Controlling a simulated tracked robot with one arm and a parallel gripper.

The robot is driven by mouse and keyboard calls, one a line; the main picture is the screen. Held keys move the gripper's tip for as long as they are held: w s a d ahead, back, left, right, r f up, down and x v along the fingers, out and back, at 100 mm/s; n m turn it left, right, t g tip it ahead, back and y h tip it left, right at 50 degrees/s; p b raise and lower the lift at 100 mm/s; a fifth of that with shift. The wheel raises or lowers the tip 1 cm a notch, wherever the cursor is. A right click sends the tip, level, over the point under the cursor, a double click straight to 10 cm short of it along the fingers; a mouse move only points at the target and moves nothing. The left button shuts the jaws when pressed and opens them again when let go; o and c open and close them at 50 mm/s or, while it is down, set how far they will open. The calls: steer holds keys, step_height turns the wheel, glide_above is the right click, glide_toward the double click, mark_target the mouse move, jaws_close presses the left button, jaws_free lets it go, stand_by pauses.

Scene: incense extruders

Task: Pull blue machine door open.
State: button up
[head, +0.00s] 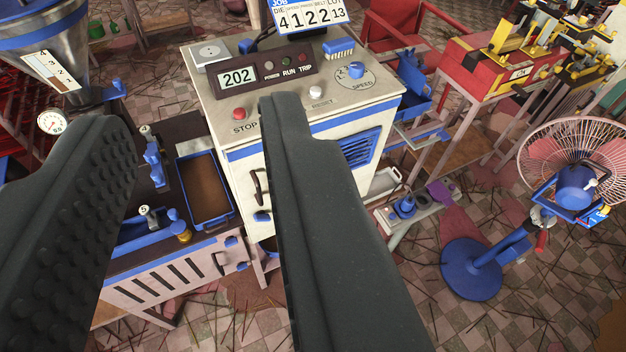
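The cream machine cabinet (218,110) with blue trim stands in the middle of the head view. Its front panel (242,172) carries a dark upright handle (259,188) left of my right finger, with a small blue part (262,216) below it. A blue louvred vent (362,148) shows right of that finger. The finger hides the middle of the front, so I cannot tell the door's full outline; no gap shows. My gripper (198,112) is open, its dark fingers wide apart with nothing between them touching either finger. The handle appears apart from the right finger, beyond it.
A blue tray (206,190) and a slotted bench (165,278) stand left of the cabinet. A steel hopper (55,75) is at far left. A blue-based fan (472,268) and low bench (415,212) stand right. Patterned floor between holds scattered sticks.

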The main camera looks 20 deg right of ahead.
steer(key=w+d+f+h+b, duration=0.2)
steer(key=w+d+f, duration=0.8)
steer(key=w+f, duration=0.35)
steer(key=n+y+b, duration=0.5)
steer(key=y, duration=0.5)
glide_toward(261, 196)
steer(key=shift+t, duration=0.4)
steer(key=x, duration=0.2)
steer(key=b+x, duration=0.1)
steer(key=x, duration=0.2)
steer(key=b+x, duration=0.1)
steer(key=x, duration=0.2)
steer(key=shift+a+f, duration=0.15)
steer(key=shift+f, duration=0.25)
jaws_close()
